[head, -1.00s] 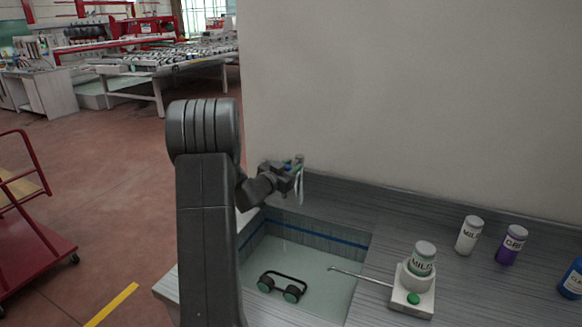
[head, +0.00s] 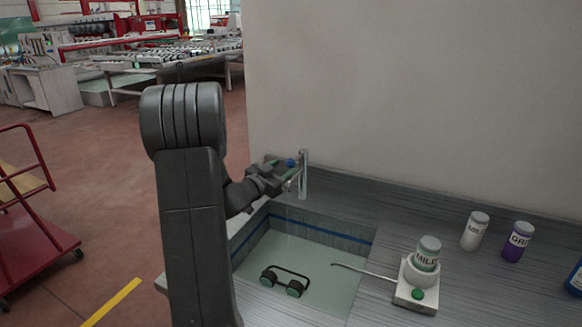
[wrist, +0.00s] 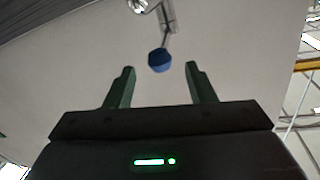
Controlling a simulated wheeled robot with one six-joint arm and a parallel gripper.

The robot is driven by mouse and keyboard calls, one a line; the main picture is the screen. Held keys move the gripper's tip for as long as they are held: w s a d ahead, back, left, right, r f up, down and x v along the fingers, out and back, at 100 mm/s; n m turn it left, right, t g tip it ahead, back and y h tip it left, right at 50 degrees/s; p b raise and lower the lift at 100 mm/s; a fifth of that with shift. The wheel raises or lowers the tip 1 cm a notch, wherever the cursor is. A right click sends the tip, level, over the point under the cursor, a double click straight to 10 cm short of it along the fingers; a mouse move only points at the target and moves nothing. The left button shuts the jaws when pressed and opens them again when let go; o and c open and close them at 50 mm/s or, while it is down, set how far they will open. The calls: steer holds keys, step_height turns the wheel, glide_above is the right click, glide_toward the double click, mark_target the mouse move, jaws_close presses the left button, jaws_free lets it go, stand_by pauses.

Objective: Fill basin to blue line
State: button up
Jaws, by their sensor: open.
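The basin (head: 345,239) is sunk in the counter and holds pale water, with a dark object like goggles (head: 284,281) in it. The blue line (head: 322,234) runs round its inner wall and shows above the water. A metal tap (head: 303,174) stands at the basin's back edge, with a faint thin stream below it. Its blue knob (head: 291,162) also shows in the wrist view (wrist: 159,60), just ahead of and between the fingertips. My gripper (wrist: 160,80) is open and empty, close to the tap; in the head view (head: 283,178) it partly overlaps the tap.
A dispenser (head: 412,297) with a green button, a labelled bottle on top and a thin spout stands right of the basin. White (head: 475,231), purple (head: 515,242) and blue (head: 574,278) bottles stand farther right. A wall (head: 410,100) rises behind the counter.

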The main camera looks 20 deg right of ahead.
steer(key=v, duration=0.7)
steer(key=shift+b, duration=0.4)
steer(key=shift+c, duration=0.2)
stand_by(4.9)
